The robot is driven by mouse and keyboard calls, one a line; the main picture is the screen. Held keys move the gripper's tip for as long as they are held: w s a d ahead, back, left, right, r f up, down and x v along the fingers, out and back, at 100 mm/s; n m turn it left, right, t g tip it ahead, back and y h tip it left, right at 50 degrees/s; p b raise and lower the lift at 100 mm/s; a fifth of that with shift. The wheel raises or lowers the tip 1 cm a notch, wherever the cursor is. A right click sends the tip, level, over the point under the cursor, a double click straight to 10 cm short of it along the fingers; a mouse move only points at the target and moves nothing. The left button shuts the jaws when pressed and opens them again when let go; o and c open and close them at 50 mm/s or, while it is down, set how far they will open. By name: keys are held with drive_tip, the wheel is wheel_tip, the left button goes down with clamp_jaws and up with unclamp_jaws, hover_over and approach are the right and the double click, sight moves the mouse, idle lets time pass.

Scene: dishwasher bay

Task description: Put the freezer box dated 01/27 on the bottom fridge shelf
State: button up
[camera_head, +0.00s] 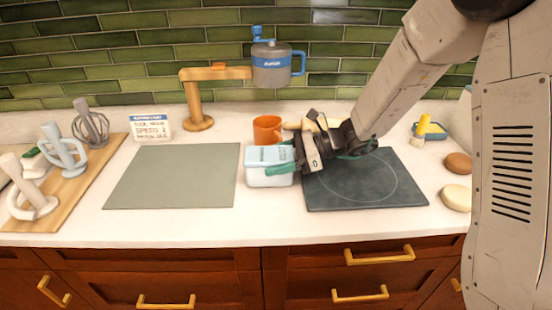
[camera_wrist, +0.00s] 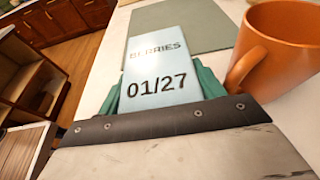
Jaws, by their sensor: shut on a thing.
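The freezer box (camera_head: 268,177) is a pale blue and white box on the counter, between the grey-green mat and the dark round-marked board. In the wrist view its lid (camera_wrist: 158,62) reads "BERRIES" and "01/27". My gripper (camera_head: 282,169) reaches it from the right, with green fingers on both sides of the box. It is shut on the box. In the wrist view the fingers (camera_wrist: 160,88) press against the box's two sides. I cannot tell whether the box touches the counter. No fridge shelf can be made out for sure.
An orange mug (camera_head: 267,130) stands just behind the box, close to my gripper. The grey-green mat (camera_head: 172,176) is bare. The dark board (camera_head: 365,190) lies under my arm. A sign (camera_head: 150,127) and mixer tools stand left. An open wooden compartment (camera_wrist: 32,80) shows below the counter.

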drive_tip(key=shift+f, duration=0.1)
drive_tip(key=o, duration=1.1)
drive_tip(key=v, duration=1.2)
drive_tip(key=shift+r, duration=0.2)
